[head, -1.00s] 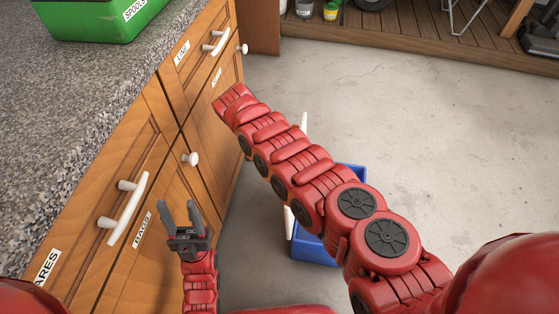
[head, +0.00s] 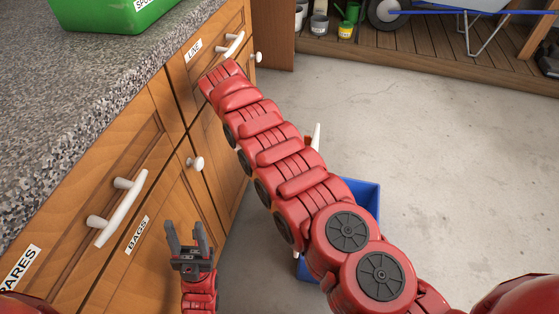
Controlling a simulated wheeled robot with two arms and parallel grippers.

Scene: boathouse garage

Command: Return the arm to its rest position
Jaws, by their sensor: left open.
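My left gripper (head: 187,238) is at the lower left of the head view, in front of the cabinet door labelled BAGS. Its two grey fingers point up and stand apart, with nothing between them. My right arm, red and segmented, comes from the lower right and reaches up and left across the view. Its far end is close to the cabinet front, near the drawer labelled LINE (head: 193,50). No fingers show at that end, so my right gripper is hidden or out of view.
Wooden cabinets (head: 165,240) with white handles stand at left under a speckled counter (head: 90,95) holding a green bin (head: 105,12). A blue bin (head: 366,196) is on the floor, partly behind my right arm. The concrete floor (head: 440,150) at right is clear. A wheelbarrow (head: 440,10) stands behind.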

